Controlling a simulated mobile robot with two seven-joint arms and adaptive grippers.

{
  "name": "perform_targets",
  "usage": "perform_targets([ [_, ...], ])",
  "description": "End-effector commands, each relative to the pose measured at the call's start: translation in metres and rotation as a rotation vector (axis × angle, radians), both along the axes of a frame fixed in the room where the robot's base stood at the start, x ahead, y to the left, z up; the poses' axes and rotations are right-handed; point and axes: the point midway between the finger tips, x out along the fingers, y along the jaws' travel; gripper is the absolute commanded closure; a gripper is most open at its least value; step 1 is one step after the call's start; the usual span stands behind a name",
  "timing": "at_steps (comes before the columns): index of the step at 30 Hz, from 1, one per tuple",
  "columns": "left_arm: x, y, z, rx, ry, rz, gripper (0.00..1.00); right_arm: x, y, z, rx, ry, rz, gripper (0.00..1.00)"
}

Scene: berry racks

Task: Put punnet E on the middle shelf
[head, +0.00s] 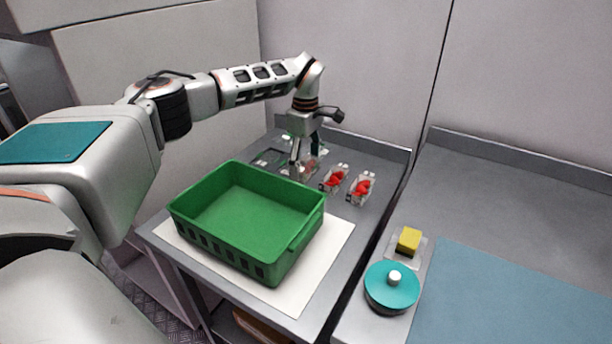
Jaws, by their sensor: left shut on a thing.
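Two clear punnets with red berries stand on the grey counter behind the green crate, a nearer right punnet (362,188) and a middle punnet (335,179). A third punnet (309,170) is at my left gripper (305,165), partly hidden by its fingers. The gripper points down and is shut on this punnet, at or just above counter height. The letters on the punnets are too small to read, so I cannot tell which one is E. No middle shelf can be made out clearly. My right gripper is not in view.
An empty green crate (246,258) stands on a white mat (333,243) in front of the punnets. A dark frame and small items lie behind the gripper. On the right counter are a teal round lidded pot (391,290), a yellow block (408,241) and a blue mat (510,300).

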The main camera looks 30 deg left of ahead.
Motion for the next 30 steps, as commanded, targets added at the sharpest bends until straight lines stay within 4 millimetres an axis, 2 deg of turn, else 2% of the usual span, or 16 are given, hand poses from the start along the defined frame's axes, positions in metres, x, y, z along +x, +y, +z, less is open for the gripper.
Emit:
perform_targets([
  [9,0.0,-0.001,-0.04,-0.001,0.002,-0.001,0.55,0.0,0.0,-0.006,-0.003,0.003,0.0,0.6],
  [22,0.0,0.0,-0.045,0.0,-0.001,-0.001,0.55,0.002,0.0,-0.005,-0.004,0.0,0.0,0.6],
  [23,0.0,0.0,-0.045,0.0,0.0,-0.001,0.26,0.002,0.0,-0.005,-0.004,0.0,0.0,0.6],
  [24,0.0,0.0,-0.045,0.0,0.0,-0.001,0.16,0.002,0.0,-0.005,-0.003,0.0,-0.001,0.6],
  [30,0.0,0.0,-0.045,0.0,0.0,-0.001,0.14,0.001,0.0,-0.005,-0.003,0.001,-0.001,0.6],
])
